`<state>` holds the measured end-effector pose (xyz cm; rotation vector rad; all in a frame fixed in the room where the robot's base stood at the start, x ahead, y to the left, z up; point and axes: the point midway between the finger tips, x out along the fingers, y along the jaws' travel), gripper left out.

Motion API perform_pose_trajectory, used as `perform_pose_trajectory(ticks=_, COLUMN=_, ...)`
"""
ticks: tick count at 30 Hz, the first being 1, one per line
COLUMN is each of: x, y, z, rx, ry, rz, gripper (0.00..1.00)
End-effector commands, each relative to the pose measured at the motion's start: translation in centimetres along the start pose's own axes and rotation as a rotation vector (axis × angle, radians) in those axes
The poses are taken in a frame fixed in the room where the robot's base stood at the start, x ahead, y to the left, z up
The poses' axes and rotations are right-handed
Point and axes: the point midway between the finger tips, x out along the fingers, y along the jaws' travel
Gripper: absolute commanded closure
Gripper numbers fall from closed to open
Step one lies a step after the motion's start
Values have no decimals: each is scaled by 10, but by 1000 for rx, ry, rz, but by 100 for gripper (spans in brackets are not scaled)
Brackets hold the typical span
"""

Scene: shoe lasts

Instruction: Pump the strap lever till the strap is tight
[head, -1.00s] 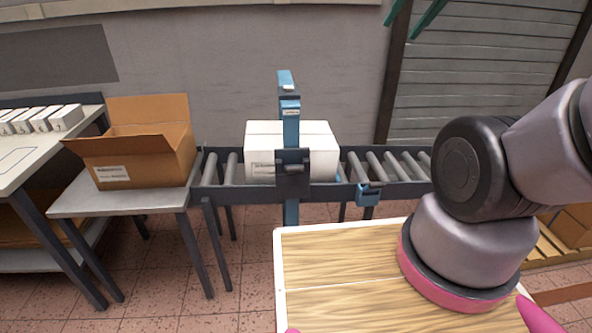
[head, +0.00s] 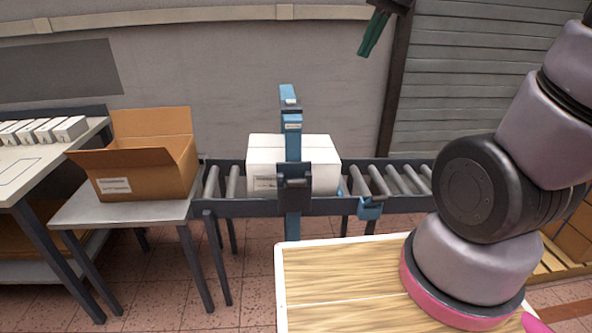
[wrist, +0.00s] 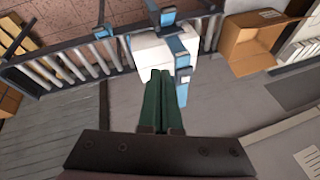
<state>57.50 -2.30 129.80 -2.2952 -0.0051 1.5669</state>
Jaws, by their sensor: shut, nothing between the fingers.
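A white box (head: 322,160) sits on the roller conveyor with a blue strap (head: 292,140) running over it. A dark ratchet buckle (head: 294,181) is on the strap at the box's front, and a blue lever-like piece (head: 291,101) stands up above the box. My gripper (head: 366,50) shows at the top of the head view, its green fingers pointing down, high above and right of the box. In the wrist view my gripper (wrist: 164,74) is shut and empty, its fingers overlapping the view of the white box (wrist: 155,52) and beside the blue strap (wrist: 181,60). Strap tension cannot be told.
The roller conveyor (head: 240,207) runs across the middle, with a blue fitting (head: 369,208) on its front rail. An open cardboard box (head: 150,180) stands on a grey table at left. A shelf with several small white boxes (head: 68,128) is further left.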

Motion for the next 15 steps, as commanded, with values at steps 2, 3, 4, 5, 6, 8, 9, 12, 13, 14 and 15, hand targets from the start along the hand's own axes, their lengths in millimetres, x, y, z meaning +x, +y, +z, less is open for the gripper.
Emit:
perform_pose_trajectory(ticks=2, x=24, y=-11, z=-11, rx=-19, ry=-44, rz=17, gripper=100)
perform_pose_trajectory(ticks=3, x=36, y=-15, z=-16, rx=-27, ry=-64, rz=26, gripper=100)
perform_pose_trajectory(ticks=4, x=45, y=-19, z=-19, rx=-34, ry=-77, rz=32, gripper=100)
perform_pose_trajectory(ticks=5, x=54, y=-22, z=-22, rx=-40, ry=-90, rz=39, gripper=100)
perform_pose_trajectory(ticks=6, x=66, y=-27, z=-26, rx=-50, ry=-108, rz=48, gripper=100)
perform_pose_trajectory(ticks=8, x=86, y=-34, z=-30, rx=-65, ry=-133, rz=63, gripper=100)
perform_pose_trajectory(ticks=9, x=100, y=-39, z=-33, rx=-76, ry=-150, rz=74, gripper=100)
perform_pose_trajectory(ticks=12, x=135, y=-50, z=-37, rx=-104, ry=-189, rz=102, gripper=100)
perform_pose_trajectory(ticks=13, x=146, y=-53, z=-37, rx=-114, ry=-202, rz=111, gripper=100)
perform_pose_trajectory(ticks=14, x=157, y=-56, z=-38, rx=-122, ry=-213, rz=121, gripper=100)
perform_pose_trajectory(ticks=15, x=172, y=-61, z=-37, rx=-136, ry=-229, rz=134, gripper=100)
